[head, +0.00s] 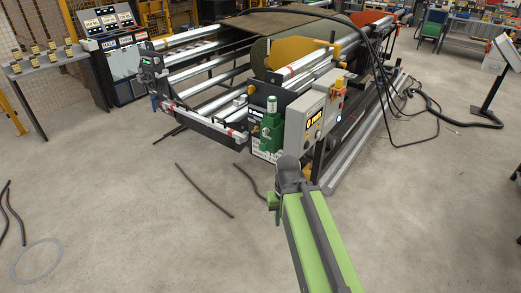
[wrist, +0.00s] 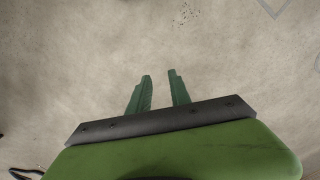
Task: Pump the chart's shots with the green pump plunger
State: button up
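The green pump (head: 269,137) is mounted on the near end of the roller machine, left of a grey control box. Its plunger (head: 271,105) appears as a pale green upright piece on top. A small panel with dark and pale marks (head: 268,154) sits below the pump; I cannot read it or tell whether it is the chart. My gripper (wrist: 159,75) shows two green fingers apart with nothing between them, over bare floor. In the head view my gripper (head: 273,203) is in front of and below the pump, apart from it, partly hidden by my arm.
The grey control box (head: 310,118) stands just right of the pump. The machine's rollers (head: 210,75) extend behind it. Dark cables (head: 205,190) lie on the floor. A console (head: 112,60) stands back left. The near floor is mostly clear.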

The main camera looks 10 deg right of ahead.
grip_shut()
dwell(1.2)
